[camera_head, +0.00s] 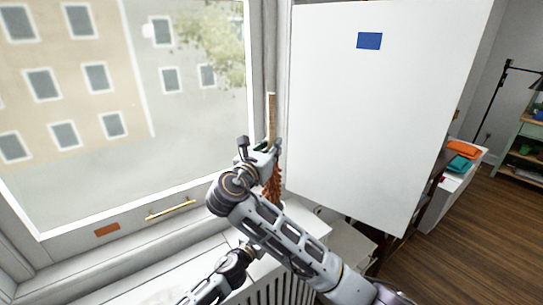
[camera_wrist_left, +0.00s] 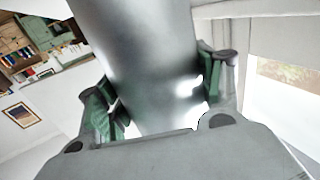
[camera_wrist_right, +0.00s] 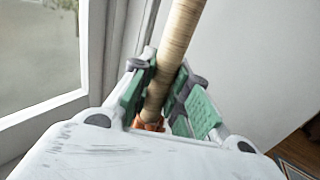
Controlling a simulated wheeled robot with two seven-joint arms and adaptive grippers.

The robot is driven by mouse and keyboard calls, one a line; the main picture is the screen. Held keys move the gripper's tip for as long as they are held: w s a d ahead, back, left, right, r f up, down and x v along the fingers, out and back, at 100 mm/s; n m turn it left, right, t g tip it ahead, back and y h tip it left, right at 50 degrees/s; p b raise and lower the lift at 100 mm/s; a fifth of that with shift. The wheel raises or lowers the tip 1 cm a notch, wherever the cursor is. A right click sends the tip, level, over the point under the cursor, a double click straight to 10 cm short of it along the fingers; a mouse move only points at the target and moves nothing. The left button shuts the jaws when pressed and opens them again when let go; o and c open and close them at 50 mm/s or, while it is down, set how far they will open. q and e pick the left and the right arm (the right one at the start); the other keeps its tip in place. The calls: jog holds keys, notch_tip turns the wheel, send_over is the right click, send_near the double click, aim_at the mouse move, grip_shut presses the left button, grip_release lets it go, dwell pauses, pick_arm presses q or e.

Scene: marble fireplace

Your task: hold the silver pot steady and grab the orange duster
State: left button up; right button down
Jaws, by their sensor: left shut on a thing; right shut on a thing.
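The orange duster (camera_head: 273,184) is upright in the head view, with its pale wooden handle (camera_head: 271,115) pointing up and its orange fibres below. My right gripper (camera_head: 264,150) is shut on the duster. In the right wrist view the wooden handle (camera_wrist_right: 178,45) runs between the green pads of the right gripper (camera_wrist_right: 163,98), with a bit of orange at its lower end. In the left wrist view the silver pot (camera_wrist_left: 150,60) is a shiny metal cylinder between the pads of my left gripper (camera_wrist_left: 160,105), which is shut on it. In the head view the pot is hidden.
A large window (camera_head: 120,110) with a sill and brass handle (camera_head: 171,209) is at the left. A big white panel (camera_head: 370,120) with a blue patch stands close right of the right gripper. A white radiator cover (camera_head: 300,240) is below. Wooden floor (camera_head: 480,240) is open at the right.

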dwell(0.4)
pick_arm(q)
jog(key=o, duration=1.2)
jog(key=shift+c, duration=0.2)
jog(key=shift+s+a, duration=0.1)
jog(key=shift+s, duration=0.05)
jog(key=v, duration=1.1)
jog(key=shift+s+a, duration=0.2)
jog(key=shift+s, duration=0.1)
jog(key=shift+s+f, duration=0.1)
